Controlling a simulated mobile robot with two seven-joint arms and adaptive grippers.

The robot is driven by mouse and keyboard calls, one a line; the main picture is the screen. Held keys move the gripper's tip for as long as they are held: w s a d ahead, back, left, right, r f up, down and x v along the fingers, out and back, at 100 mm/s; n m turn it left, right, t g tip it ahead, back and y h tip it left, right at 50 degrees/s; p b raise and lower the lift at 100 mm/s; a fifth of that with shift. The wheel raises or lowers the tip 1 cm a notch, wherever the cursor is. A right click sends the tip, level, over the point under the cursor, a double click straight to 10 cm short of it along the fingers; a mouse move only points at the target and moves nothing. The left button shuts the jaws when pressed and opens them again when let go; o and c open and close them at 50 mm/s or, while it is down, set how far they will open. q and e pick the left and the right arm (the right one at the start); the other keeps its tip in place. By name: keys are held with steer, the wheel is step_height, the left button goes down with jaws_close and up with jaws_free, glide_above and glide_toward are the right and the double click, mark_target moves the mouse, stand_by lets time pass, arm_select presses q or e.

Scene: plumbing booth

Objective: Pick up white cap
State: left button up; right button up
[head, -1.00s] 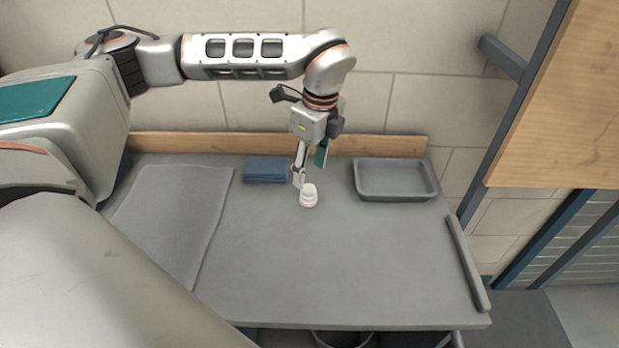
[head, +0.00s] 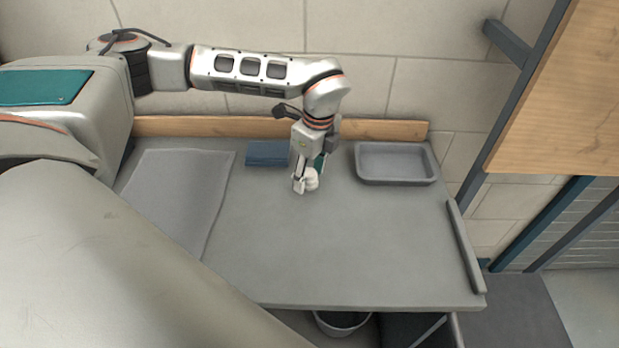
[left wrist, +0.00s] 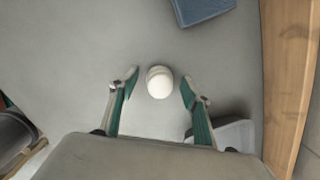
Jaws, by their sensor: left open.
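The white cap (head: 312,178) stands on the grey table near its back edge in the head view. My left gripper (head: 308,186) is lowered at the cap, and its near finger hides part of it. In the left wrist view the cap (left wrist: 159,82) lies between the two fingertips of my left gripper (left wrist: 159,88), with a gap on each side. The fingers are open and have green inner pads. My right gripper is not in view.
A grey tray (head: 396,181) stands to the right. A grey mat (head: 180,200) covers the table's left part. A wooden strip (head: 380,130) runs along the back edge. The table's front middle is clear.

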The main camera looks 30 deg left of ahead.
arm_select(q)
steer(key=c, duration=1)
steer(key=shift+r, duration=0.1)
